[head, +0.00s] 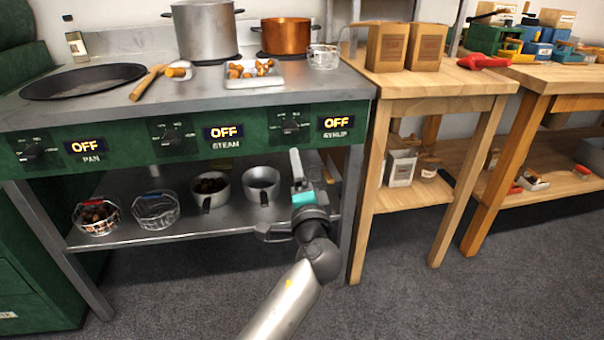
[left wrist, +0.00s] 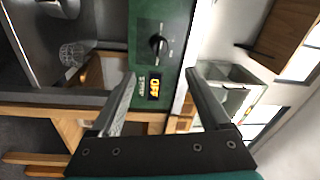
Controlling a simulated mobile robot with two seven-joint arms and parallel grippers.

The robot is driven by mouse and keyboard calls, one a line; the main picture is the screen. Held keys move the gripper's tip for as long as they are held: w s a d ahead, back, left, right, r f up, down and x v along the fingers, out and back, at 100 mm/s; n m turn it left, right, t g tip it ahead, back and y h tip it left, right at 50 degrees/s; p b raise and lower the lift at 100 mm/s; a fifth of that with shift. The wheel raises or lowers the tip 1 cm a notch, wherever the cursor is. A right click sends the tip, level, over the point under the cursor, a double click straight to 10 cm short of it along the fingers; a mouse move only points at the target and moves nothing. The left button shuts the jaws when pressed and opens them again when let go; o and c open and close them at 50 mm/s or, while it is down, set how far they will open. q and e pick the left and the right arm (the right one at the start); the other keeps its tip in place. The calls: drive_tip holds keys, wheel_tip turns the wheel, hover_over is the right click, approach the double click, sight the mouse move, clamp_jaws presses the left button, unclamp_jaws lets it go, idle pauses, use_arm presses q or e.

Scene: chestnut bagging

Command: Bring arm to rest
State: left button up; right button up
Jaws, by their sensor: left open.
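My left gripper (head: 297,163) points up in front of the lower shelf, below the syrup display at the right end of the green stove panel (head: 246,133). In the left wrist view its two fingers (left wrist: 160,76) are spread wide with nothing between them. The green panel, a black knob (left wrist: 158,46) and an OFF display (left wrist: 154,87) show beyond the fingers, apart from them as far as I can tell. My right gripper is in neither view.
The stove top holds a dark pan (head: 82,82), a steel pot (head: 205,32), a copper pot (head: 286,36) and a white tray (head: 256,82). Wire baskets (head: 155,211) and saucepans sit on the lower shelf (head: 180,228). A wooden table (head: 440,82) stands right. The floor (head: 400,300) in front is clear.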

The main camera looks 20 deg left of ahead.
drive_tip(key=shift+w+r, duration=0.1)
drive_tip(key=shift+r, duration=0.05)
